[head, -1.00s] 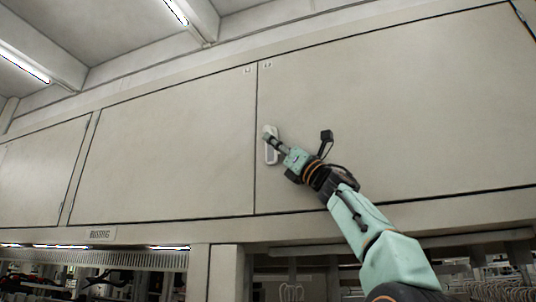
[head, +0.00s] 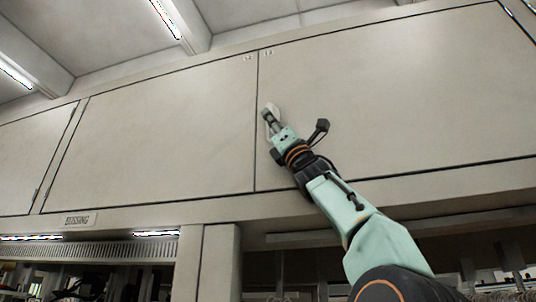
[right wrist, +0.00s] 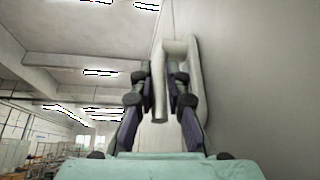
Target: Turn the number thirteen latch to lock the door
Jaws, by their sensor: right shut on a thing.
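The door (head: 400,95) is the large pale panel right of the vertical seam, and it lies flush with the panel on its left. The latch (head: 268,108) is a small pale fitting on the door close to that seam, partly hidden by my right gripper. My right gripper (head: 271,119) reaches up to it from the lower right. In the right wrist view, its two dark fingers (right wrist: 160,88) are shut on the latch's pale handle (right wrist: 160,105), which hangs down between them. The latch's rounded backplate (right wrist: 197,75) is at the right against the door. My left gripper is not in view.
Two small number tags (head: 267,52) sit above, beside the seam; their digits are too small to read. A closed pale panel (head: 160,125) is to the left. A nameplate (head: 79,219) is below it. Open shelving (head: 90,275) lies beneath the overhead cabinets.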

